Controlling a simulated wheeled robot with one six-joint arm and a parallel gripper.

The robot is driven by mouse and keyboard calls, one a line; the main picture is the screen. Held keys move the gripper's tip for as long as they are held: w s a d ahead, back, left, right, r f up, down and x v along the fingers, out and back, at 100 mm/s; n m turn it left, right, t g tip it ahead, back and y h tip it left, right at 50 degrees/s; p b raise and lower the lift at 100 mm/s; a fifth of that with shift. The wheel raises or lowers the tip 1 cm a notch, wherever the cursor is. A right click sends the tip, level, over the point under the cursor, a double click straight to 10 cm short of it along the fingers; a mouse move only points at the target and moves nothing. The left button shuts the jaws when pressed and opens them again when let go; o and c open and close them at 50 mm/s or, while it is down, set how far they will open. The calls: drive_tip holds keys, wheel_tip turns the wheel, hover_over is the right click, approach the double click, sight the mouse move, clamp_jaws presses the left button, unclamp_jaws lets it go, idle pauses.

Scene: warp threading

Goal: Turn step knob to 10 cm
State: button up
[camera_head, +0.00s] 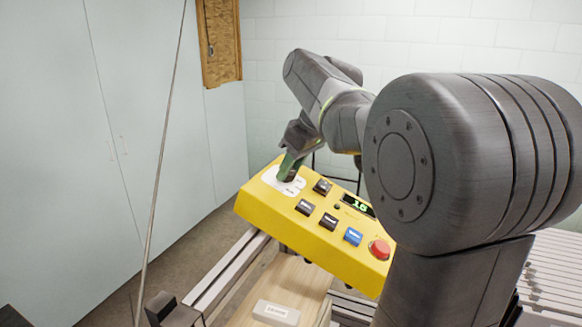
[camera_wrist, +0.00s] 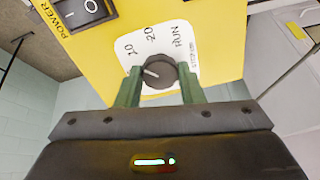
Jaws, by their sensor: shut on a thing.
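The yellow control box (camera_head: 270,207) sits tilted in the middle of the head view. The dark round step knob (camera_wrist: 160,70) is on a white dial plate (camera_wrist: 185,55) marked 10, 20 and RUN. Its short white mark points left, on the side of the 10; I cannot tell its exact setting. My gripper (camera_wrist: 158,84) has its green fingers on both sides of the knob and is shut on it. In the head view my gripper (camera_head: 289,170) hides most of the knob. A small green display (camera_head: 359,205) shows digits that look like 15.
A red button (camera_head: 380,249), a blue button (camera_head: 352,237) and several dark switches are on the box near the knob. A power rocker switch (camera_wrist: 86,10) is beside the dial. A wooden board with a white labelled block (camera_head: 276,313) lies below. A thin pole (camera_head: 165,140) stands left.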

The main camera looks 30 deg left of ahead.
idle(0.3)
drive_tip(key=o, duration=1)
drive_tip(key=shift+r, duration=0.1)
drive_tip(key=b+v, duration=0.1)
drive_tip(key=v, duration=1.2)
drive_tip(key=shift+d+r, duration=0.25)
drive_tip(key=p+x, duration=0.1)
drive_tip(key=x, duration=1.3)
drive_tip(key=shift+r, duration=0.15)
